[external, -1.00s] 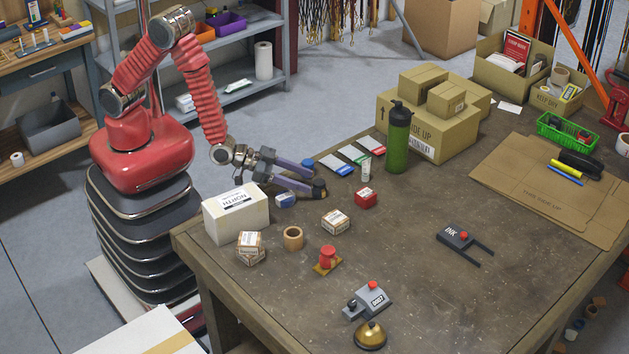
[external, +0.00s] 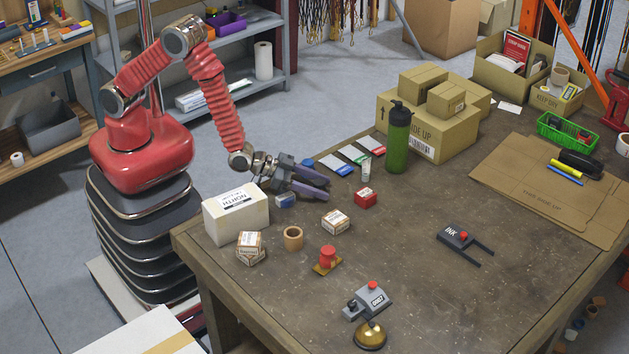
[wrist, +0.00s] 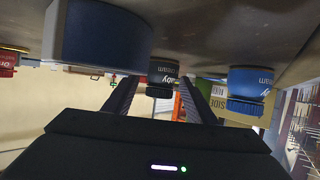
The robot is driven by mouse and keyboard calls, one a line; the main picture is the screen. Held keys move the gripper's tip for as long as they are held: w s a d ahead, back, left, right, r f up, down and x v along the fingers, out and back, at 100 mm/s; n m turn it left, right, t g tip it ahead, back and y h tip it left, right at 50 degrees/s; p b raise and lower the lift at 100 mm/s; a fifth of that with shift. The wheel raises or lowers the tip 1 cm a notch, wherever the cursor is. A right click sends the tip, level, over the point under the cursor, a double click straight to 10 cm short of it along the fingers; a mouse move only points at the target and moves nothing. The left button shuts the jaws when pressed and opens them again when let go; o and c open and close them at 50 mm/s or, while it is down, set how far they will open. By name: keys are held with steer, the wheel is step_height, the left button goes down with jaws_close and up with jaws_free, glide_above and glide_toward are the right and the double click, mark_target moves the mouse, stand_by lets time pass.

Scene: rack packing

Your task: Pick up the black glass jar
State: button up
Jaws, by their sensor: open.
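A small jar with a dark, near-black label reading "cream" (wrist: 162,76) appears in the wrist view, where the table is at the top. It lies between my two fingers in that picture, beyond or near their tips. I cannot tell whether they touch it. My gripper (external: 326,188) is open, low over the left part of the table in the external view. Its fingers hide the dark jar there. A similar blue jar (wrist: 250,84) is right of the fingers in the wrist view. A larger dark blue object (wrist: 100,35) looms close at upper left.
In the external view, a white box (external: 236,216) and a small blue item (external: 285,201) sit near my wrist. The central tabletop is mostly clear.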

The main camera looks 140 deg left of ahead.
mark_target(319, 182)
steer(key=shift+c, duration=0.4)
steer(key=c, duration=1)
steer(key=shift+r, duration=0.1)
steer(key=shift+r, duration=4.95)
steer(key=shift+a, duration=0.1)
